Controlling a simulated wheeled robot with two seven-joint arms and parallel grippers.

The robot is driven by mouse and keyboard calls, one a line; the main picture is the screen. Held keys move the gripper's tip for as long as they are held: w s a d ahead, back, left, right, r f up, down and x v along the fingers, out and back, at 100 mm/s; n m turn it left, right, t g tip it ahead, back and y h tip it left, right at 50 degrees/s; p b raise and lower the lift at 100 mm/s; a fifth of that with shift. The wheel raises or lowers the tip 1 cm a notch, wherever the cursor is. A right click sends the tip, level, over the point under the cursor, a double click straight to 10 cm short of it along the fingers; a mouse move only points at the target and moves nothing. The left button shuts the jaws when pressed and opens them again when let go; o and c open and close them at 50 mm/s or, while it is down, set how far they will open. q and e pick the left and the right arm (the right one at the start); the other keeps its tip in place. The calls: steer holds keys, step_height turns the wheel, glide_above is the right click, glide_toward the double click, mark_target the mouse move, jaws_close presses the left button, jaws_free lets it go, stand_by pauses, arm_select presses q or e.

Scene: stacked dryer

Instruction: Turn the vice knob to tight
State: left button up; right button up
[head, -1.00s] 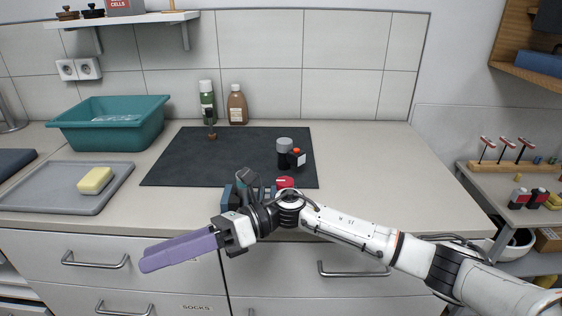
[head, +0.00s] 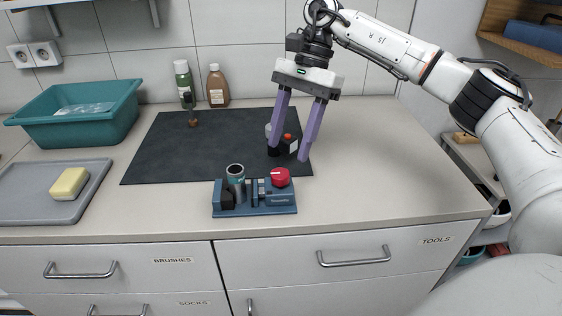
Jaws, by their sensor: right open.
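The blue vice (head: 256,207) sits at the front of the counter, partly over the front edge of the dark mat. Its red knob (head: 280,177) is on top at the right end. A grey cylinder (head: 235,175) stands upright at the vice's left end, by its jaws. My right gripper (head: 295,155) points down, with two long purple fingers spread apart and nothing between them that I can tell is held. Its fingers are above and behind the knob, apart from it, and partly hide a black container. My left gripper is not in view.
A black container with a red-orange part (head: 289,143) stands on the dark mat (head: 190,160) behind the vice. Two bottles (head: 218,87) stand at the wall. A teal basin (head: 80,118) and a grey tray (head: 40,205) with a yellow sponge (head: 69,183) are left. The counter right of the vice is clear.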

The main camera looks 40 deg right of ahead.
mark_target(280, 173)
steer(key=x, duration=0.6)
steer(key=shift+r, duration=0.1)
steer(key=shift+a, duration=0.1)
steer(key=shift+c, duration=0.8)
steer(key=c, duration=0.9)
steer(key=shift+o, duration=0.2)
